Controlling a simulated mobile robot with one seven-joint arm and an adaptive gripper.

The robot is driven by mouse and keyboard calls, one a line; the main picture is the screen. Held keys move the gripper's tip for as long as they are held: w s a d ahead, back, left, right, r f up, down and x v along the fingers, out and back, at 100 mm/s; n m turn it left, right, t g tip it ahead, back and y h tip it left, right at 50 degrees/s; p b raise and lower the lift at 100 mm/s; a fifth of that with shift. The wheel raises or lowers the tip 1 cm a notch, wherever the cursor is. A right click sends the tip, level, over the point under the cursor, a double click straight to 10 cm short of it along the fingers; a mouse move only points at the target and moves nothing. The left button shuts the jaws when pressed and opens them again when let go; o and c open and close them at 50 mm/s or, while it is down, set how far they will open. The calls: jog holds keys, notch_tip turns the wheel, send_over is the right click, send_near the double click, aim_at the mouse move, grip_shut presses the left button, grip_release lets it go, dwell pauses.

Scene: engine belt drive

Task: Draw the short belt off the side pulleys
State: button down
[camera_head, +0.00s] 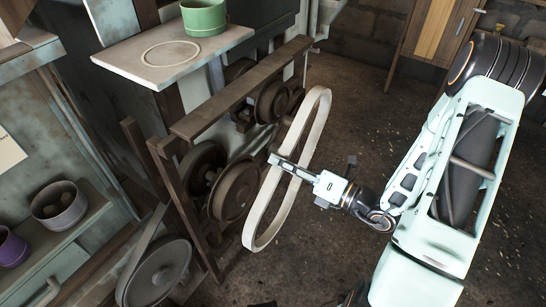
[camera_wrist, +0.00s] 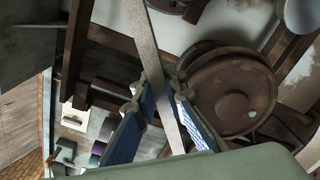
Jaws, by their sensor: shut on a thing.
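The short belt is a pale cream loop (camera_head: 248,238), hanging tilted as a long oval in front of the side pulleys. The brown pulleys show in the head view, a lower one (camera_head: 235,191) and an upper one (camera_head: 272,102). The loop appears to stand clear to their right, on the outer side. My gripper (camera_head: 286,164) is shut on the belt near its middle. In the wrist view the belt (camera_wrist: 149,50) runs between the two blue-padded fingers (camera_wrist: 165,110), with a rusty pulley (camera_wrist: 232,92) to the right. The pulley rims behind the belt are partly hidden.
A brown beam (camera_head: 240,88) runs above the pulleys. A pale shelf (camera_head: 125,62) carries a green pot (camera_head: 204,18) and shows a thin ring outline. A larger wheel (camera_head: 158,272) stands at lower left. A grey pot (camera_head: 58,207) sits on the left bench. The floor (camera_head: 350,90) at right is open.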

jog(key=v, duration=0.6)
jog(key=shift+p, duration=0.35)
jog(key=shift+d, duration=0.1)
jog(key=w+d+r+p, duration=0.1)
jog(key=w+d+r, duration=0.1)
jog(key=w+r, duration=0.6)
notch_tip(320, 180, up, 18)
jog(key=m+t+h+p, duration=0.4)
jog(key=h+p, duration=0.1)
jog(key=p, duration=1.9)
jog(key=shift+r+m+t+p, duration=0.2)
jog(key=shift+m+t+p, duration=0.1)
jog(key=shift+t+p, duration=0.1)
